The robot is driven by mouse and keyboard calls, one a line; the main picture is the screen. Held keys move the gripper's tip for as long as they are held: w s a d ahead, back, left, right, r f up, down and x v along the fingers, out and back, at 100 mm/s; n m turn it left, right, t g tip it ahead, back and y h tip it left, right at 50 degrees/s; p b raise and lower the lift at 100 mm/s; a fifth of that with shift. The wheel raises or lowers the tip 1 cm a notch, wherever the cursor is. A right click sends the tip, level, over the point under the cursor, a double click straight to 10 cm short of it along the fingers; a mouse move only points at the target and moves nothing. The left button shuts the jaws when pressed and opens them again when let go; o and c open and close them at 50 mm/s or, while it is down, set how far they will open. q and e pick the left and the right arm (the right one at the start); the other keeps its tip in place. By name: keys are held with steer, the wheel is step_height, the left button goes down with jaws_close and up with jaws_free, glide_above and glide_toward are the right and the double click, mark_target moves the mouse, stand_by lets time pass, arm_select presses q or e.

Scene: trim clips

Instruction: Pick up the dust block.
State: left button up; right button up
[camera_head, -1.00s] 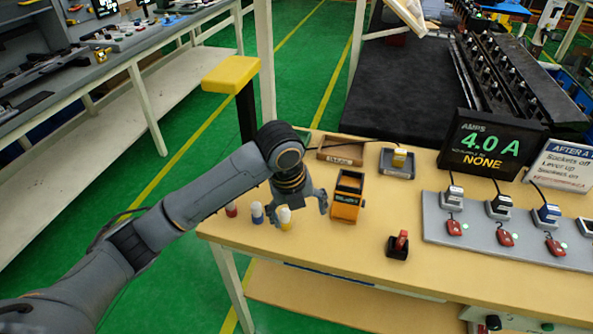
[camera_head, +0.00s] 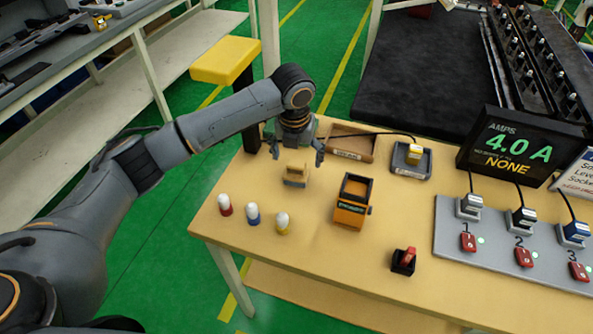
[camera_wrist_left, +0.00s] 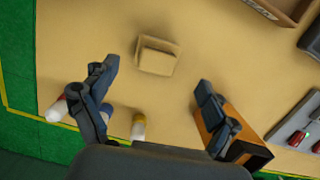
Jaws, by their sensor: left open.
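The dust block, a small tan block with a darker band (camera_head: 296,175), lies on the tan bench near its left end. In the left wrist view it (camera_wrist_left: 157,54) lies just beyond the fingertips, roughly centred between them. My left gripper (camera_head: 297,154) is open and empty above and slightly behind the block in the head view. Its two dark fingers (camera_wrist_left: 156,76) are spread apart in the wrist view, not touching the block. My right gripper is not in view.
Red (camera_head: 225,205), blue (camera_head: 253,214) and yellow (camera_head: 283,223) white-capped bottles stand in front of the block. An orange-and-black box (camera_head: 351,208) stands to its right. A wooden tray (camera_head: 367,152) lies behind. A small black holder with a red piece (camera_head: 403,262) is at the front.

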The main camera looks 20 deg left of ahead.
mark_target(296, 163)
arm_select(q)
steer(key=shift+a+f+p, duration=0.1)
steer(key=shift+f+p, duration=0.2)
steer(key=shift+f, duration=0.25)
steer(key=f, duration=0.1)
steer(key=f+p, duration=0.1)
steer(key=f, duration=0.1)
steer(key=shift+w+a+f, duration=0.15)
steer(key=shift+w+f, duration=0.1)
steer(key=shift+w, duration=0.1)
steer(key=shift+f, duration=0.4)
steer(key=shift+c, duration=0.4)
steer(key=c, duration=1.1)
steer(key=shift+c, duration=0.5)
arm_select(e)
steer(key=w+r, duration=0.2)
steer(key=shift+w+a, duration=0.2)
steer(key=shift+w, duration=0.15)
arm_select(q)
steer(key=shift+w, duration=0.1)
